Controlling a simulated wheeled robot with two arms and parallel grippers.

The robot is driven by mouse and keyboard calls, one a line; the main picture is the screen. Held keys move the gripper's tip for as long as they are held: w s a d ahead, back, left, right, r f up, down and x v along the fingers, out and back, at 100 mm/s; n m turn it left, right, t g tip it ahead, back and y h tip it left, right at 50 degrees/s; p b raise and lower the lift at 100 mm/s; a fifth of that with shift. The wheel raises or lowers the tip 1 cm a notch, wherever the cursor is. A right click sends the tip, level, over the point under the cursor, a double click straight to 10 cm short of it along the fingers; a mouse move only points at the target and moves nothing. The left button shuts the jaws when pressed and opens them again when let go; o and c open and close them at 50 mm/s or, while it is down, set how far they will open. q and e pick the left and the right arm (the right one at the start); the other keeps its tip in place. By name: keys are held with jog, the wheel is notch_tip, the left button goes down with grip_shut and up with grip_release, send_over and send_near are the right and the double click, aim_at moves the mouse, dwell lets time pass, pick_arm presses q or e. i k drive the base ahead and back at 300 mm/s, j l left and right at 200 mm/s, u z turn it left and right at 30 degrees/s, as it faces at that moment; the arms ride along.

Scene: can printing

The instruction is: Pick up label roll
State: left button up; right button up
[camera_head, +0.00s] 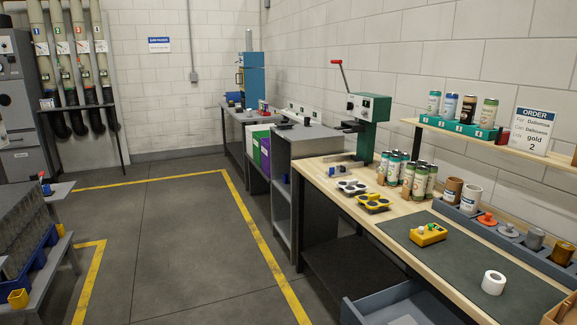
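A white roll (493,283) with a hollow core lies on the dark mat (460,262) on the workbench, near its front right. It looks like the label roll. Two more roll-like items stand in the grey tray by the wall: a brown one (453,190) and a white one with a label (470,199). I cannot tell whether these are label rolls too. Neither of my grippers shows in the head view.
A yellow box with buttons (428,235) sits on the mat. Several cans (409,178), a green lever press (369,118) and an order sign (532,132) are along the wall. An open drawer (390,306) juts out below the bench. The floor (180,250) at left is clear.

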aim_at(493, 282)
jog(key=z, duration=1.25)
jog(key=k, duration=0.1)
